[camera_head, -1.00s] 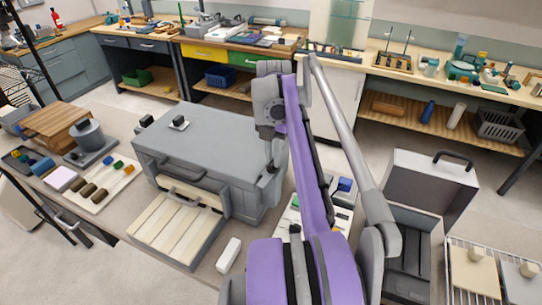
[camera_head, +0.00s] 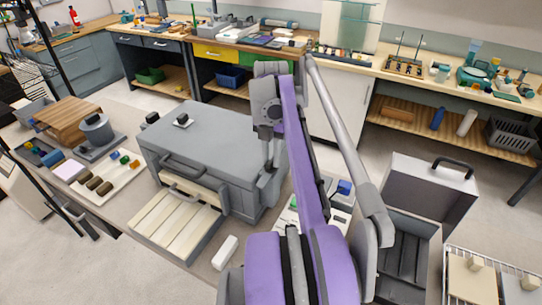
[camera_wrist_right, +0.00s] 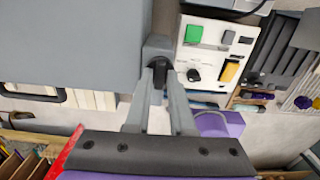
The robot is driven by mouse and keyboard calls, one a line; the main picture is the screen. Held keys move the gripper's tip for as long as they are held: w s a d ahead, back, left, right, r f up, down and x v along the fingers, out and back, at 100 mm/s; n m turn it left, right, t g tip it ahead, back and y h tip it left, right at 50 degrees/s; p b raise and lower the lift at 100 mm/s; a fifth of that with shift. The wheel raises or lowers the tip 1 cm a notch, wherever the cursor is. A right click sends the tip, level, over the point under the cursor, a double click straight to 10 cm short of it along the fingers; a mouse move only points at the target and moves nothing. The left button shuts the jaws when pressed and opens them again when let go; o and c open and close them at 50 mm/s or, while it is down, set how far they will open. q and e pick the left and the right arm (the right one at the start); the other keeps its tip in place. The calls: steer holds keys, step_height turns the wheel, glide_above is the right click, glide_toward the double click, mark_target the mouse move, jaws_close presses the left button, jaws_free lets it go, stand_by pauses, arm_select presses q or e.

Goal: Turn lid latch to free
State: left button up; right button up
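The grey lidded box (camera_head: 208,134) stands on the bench, its lid down. A grey bracket (camera_wrist_right: 157,46) with a dark knob, which looks like the lid latch (camera_wrist_right: 160,69), sits at the box's right side in the right wrist view. My right gripper (camera_wrist_right: 160,78) has one finger on each side of this knob, and the fingertips look close against it. In the head view my right gripper (camera_head: 270,163) is at the box's right side, and my own arm hides much of that side and the latch. My left gripper is not in view.
A slatted cream panel (camera_head: 176,220) lies before the box, with a white block (camera_head: 225,253) beside it. A control panel with a green button (camera_wrist_right: 193,34) is right of the latch. An open grey case (camera_head: 430,190) stands farther right. A parts tray (camera_head: 112,178) lies left.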

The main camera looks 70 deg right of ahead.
steer(key=shift+o, duration=1.4)
steer(key=shift+r, duration=0.1)
step_height(320, 180, up, 11)
